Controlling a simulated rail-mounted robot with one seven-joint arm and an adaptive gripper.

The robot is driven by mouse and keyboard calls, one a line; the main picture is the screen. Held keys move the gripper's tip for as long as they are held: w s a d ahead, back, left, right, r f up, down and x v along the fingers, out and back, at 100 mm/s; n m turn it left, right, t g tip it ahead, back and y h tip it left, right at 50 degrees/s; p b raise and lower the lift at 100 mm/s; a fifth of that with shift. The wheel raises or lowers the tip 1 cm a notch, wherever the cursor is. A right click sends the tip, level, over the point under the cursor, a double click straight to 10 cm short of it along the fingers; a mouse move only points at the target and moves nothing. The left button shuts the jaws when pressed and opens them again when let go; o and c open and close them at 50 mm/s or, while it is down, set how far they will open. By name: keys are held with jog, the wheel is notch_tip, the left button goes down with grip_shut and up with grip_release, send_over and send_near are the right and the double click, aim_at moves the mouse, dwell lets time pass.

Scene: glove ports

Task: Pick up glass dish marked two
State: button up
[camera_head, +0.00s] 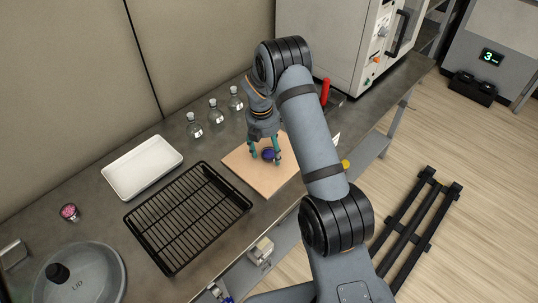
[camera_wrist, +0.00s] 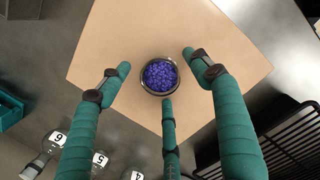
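A small round glass dish (camera_wrist: 160,76) filled with blue-purple grains sits on a tan board; it also shows in the head view (camera_head: 268,155). No number can be read on it. My three-fingered gripper (camera_wrist: 157,72) is above the board with its teal fingers spread around the dish. In the wrist view gaps show between the dish and the left and right fingers; the lower finger's tip is close to the rim, and I cannot tell if it touches. The gripper also shows over the board in the head view (camera_head: 265,149). A second small dish with pink contents (camera_head: 69,212) stands at far left.
The tan board (camera_head: 245,165) lies on the grey bench. Several numbered flasks (camera_head: 194,126) stand behind it. A black wire rack (camera_head: 188,215), a white tray (camera_head: 142,167) and a round lid (camera_head: 85,278) are to the left. A white machine (camera_head: 335,45) stands at the back.

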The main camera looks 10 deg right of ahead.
jog(key=shift+c, duration=1.2)
jog(key=c, duration=0.9)
jog(key=shift+r, duration=0.1)
jog(key=shift+c, duration=0.2)
